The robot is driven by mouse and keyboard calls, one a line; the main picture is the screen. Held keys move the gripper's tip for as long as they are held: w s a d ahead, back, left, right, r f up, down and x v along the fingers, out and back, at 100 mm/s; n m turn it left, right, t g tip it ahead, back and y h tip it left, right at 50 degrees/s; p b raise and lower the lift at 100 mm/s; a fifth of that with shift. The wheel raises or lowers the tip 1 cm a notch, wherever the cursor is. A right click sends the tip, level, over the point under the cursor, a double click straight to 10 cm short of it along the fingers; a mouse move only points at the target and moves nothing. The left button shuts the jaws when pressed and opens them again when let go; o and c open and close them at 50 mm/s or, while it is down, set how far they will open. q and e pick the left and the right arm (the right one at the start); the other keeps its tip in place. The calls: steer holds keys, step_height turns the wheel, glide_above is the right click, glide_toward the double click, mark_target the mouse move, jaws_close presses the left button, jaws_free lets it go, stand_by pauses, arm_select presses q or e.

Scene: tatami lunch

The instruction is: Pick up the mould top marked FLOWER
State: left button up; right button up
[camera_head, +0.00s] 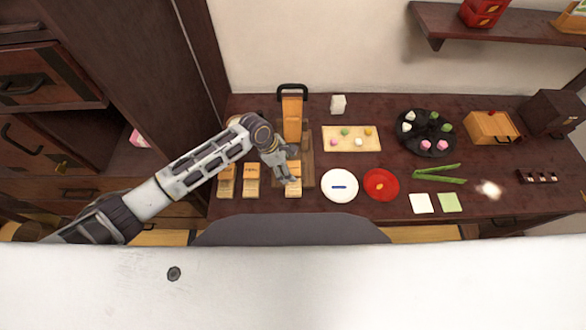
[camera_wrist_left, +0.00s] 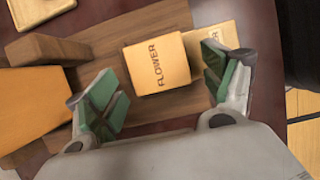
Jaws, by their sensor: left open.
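The mould top marked FLOWER (camera_wrist_left: 158,65) is a light orange-tan block in the left wrist view, its word readable on its upper face. A second tan block (camera_wrist_left: 212,42), partly hidden behind it and my finger, shows part of a word ending in "ER". My left gripper (camera_wrist_left: 170,92) is open and empty, with its green-padded fingers to either side of the FLOWER block and a gap visible on the left. In the head view my left gripper (camera_head: 289,168) is over the row of tan blocks and hides part of them. My right gripper is not in view.
Other labelled tan blocks (camera_head: 251,172) stand left of the gripper. A wooden press (camera_head: 292,118) with a dark handle stands just behind. A white plate (camera_head: 340,199) and a red plate (camera_head: 381,197) lie to the right. A tray of small sweets (camera_head: 335,147) is behind them.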

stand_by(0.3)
arm_select(q)
steer(key=c, duration=1)
steer(key=shift+r, duration=0.1)
steer(key=shift+r, duration=4.95)
steer(key=shift+c, duration=0.2)
